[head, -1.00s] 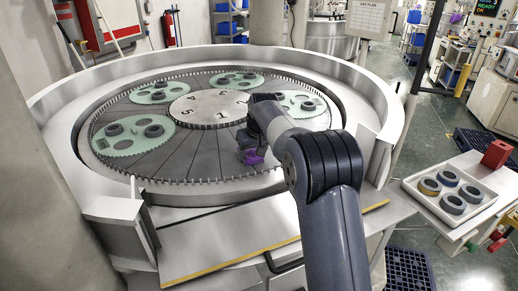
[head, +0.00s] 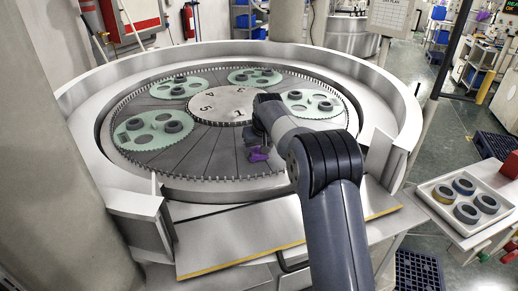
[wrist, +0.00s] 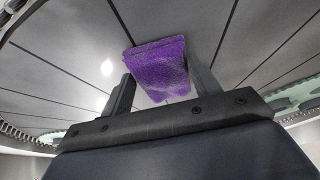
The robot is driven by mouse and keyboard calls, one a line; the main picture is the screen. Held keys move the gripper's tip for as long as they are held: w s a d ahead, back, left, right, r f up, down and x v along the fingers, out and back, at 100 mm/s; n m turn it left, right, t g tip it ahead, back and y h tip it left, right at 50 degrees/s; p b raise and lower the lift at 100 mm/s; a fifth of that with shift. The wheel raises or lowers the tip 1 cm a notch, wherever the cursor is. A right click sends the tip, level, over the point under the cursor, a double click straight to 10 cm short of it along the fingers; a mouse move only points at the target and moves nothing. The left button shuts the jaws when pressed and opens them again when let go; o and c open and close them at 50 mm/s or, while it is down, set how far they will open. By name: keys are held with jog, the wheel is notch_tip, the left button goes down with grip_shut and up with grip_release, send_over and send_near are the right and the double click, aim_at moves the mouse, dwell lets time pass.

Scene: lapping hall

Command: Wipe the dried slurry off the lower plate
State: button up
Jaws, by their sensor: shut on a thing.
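The lower plate (head: 205,150) is a grey disc with dark radial grooves, inside a round metal basin. My gripper (wrist: 158,88) is shut on a purple cloth or pad (wrist: 160,62), which sits between its two fingers in the wrist view. In the head view the purple pad (head: 259,154) is at the near right part of the plate, at or just above its surface; I cannot tell whether it touches. My arm hides part of the plate on the right. I cannot make out any dried slurry on the parts of the plate in view.
Several green toothed carriers with dark rings, one at the left (head: 153,131), lie on the plate around a numbered centre hub (head: 222,106). The basin's raised rim (head: 95,160) encloses the plate. A white tray (head: 437,190) with dark rings stands at the right.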

aim_at(258, 150)
jog(key=shift+r, duration=2.8)
jog(key=shift+r, duration=1.5)
